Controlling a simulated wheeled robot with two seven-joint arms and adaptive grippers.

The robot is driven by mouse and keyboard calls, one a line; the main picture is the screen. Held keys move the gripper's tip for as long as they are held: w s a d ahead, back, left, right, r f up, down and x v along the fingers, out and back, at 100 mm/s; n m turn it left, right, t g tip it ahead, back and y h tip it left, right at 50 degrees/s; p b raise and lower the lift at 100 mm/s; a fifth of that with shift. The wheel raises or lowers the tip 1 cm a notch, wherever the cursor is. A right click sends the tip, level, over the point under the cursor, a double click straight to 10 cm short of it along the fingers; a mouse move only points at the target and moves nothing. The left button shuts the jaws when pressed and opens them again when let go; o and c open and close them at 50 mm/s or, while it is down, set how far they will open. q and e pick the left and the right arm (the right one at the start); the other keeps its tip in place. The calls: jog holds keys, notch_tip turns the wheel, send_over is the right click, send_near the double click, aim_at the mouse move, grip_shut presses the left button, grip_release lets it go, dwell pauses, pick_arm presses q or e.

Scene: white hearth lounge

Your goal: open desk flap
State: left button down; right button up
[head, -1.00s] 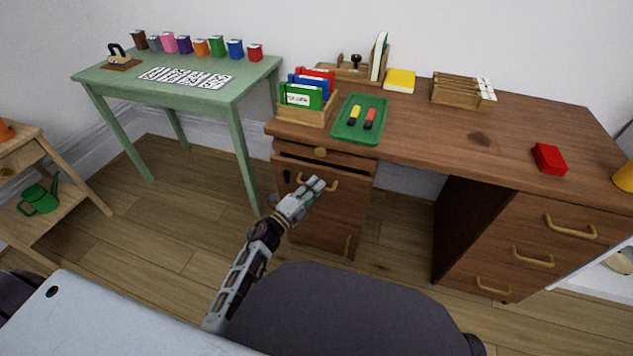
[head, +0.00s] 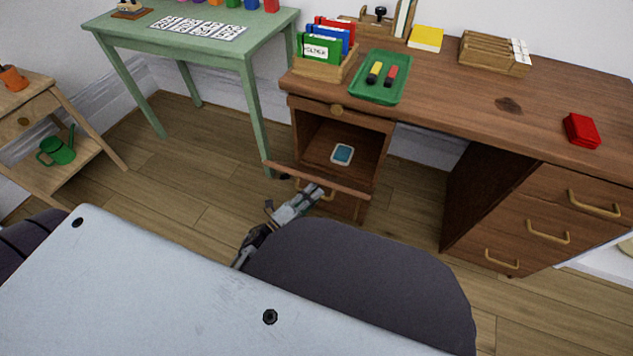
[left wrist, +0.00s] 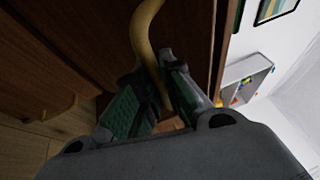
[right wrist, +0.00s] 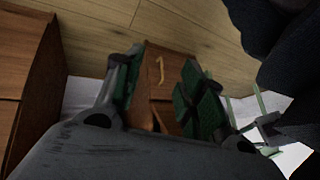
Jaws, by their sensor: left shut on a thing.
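The desk flap (head: 330,182) on the left pedestal of the brown wooden desk (head: 455,105) is swung down and out, its edge facing me. The compartment behind it is open, and a small blue-and-white item (head: 342,154) lies inside. My left gripper (head: 316,191) is at the flap's brass handle. In the left wrist view the curved handle (left wrist: 146,35) passes between the fingers of my left gripper (left wrist: 155,75), which is shut on it. My right gripper (right wrist: 158,82) is open and empty in the right wrist view, apart from the furniture; it is hidden in the head view.
A green tray (head: 394,98) with two markers, a folder rack (head: 318,68) and a red box (head: 581,130) stand on the desk. A green table (head: 190,48) stands left. A dark rounded seat (head: 370,280) is close in front of the pedestal.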

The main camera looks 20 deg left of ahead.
pick_arm(q)
jog(key=s+f+m+t+h+b, duration=0.1)
jog(key=s+f+b, duration=0.1)
jog(key=f, duration=0.5)
jog(key=s+f+m+t+h+b, duration=0.1)
jog(key=s+f+t+b, duration=0.1)
jog(key=f+b, duration=0.3)
jog(key=shift+s+a+f+m+h, duration=0.15)
jog(key=shift+s+f+m+h, duration=0.2)
jog(key=shift+s+f, duration=0.4)
pick_arm(e)
notch_tip(320, 180, down, 7)
jog(key=a+t+y, duration=0.1)
jog(key=shift+w+a, duration=0.2)
jog(key=shift+w, duration=0.25)
pick_arm(q)
jog(key=shift+w+f, duration=0.1)
jog(key=shift+w, duration=0.05)
pick_arm(e)
jog(key=shift+r, duration=0.1)
pick_arm(q)
jog(key=c, duration=1.8)
grip_release()
jog(key=shift+v, duration=3.8)
